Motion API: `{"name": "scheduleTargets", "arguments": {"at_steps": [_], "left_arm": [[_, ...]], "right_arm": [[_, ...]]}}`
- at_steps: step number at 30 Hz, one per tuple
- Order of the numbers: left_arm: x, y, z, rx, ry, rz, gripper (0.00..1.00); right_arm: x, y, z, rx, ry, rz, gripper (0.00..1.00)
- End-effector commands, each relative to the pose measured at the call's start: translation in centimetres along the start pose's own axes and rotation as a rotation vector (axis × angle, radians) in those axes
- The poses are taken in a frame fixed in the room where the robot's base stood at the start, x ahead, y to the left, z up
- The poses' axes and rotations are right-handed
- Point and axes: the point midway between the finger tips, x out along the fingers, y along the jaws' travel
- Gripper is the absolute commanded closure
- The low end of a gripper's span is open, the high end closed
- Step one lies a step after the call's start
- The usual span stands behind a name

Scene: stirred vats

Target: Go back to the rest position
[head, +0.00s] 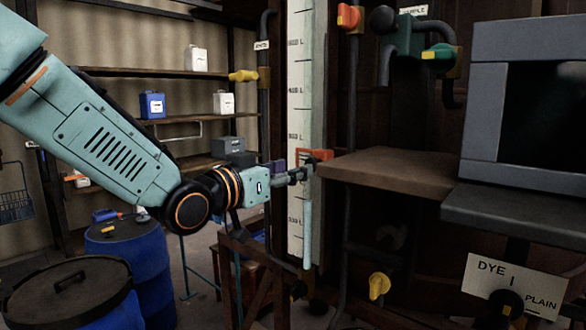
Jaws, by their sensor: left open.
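My left arm comes in from the left, and its gripper (304,173) is at the middle of the view, in front of a tall white scale marked in litres (299,100). Its jaws are open and look empty. The fingertips are close to a red-orange frame (318,155) at the scale; I cannot tell whether they touch it. A pale blue upright tube (308,228) shows just below the fingertips. My right gripper is not in view.
A brown shelf board (385,165) juts out just right of the fingertips, beside a grey box-like unit (480,110). Pipes with yellow (379,286) and orange (348,16) handles stand behind. Blue drums (140,250) stand lower left, below my arm. Racks with jugs (224,102) are at the back.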

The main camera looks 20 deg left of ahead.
Motion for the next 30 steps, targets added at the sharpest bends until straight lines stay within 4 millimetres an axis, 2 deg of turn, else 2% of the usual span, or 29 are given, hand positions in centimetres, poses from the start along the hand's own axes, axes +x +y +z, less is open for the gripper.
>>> {"name": "scheduleTargets", "arguments": {"at_steps": [13,16,17,21,23,24,30], "left_arm": [[0.0,-0.2,0.2,0.002,-0.007,-0.01,0.49],[-0.7,-0.6,2.1,-0.047,-0.057,-0.059,0.49],[-0.9,-0.6,4.0,-0.065,-0.089,-0.076,0.49],[-1.9,-0.3,13.6,-0.129,-0.244,-0.13,0.49],[-2.6,-0.1,17.6,-0.152,-0.308,-0.149,0.49],[-3.2,0.1,20.2,-0.164,-0.351,-0.161,0.49],[-6.8,1.4,32.9,-0.219,-0.564,-0.215,0.49]], "right_arm": [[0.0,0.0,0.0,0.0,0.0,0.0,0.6],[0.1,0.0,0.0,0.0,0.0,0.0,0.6],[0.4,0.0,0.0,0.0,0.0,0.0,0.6],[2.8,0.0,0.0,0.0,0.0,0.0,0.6],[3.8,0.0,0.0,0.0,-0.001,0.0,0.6],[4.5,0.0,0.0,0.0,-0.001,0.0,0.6],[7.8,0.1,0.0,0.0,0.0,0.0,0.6]]}}
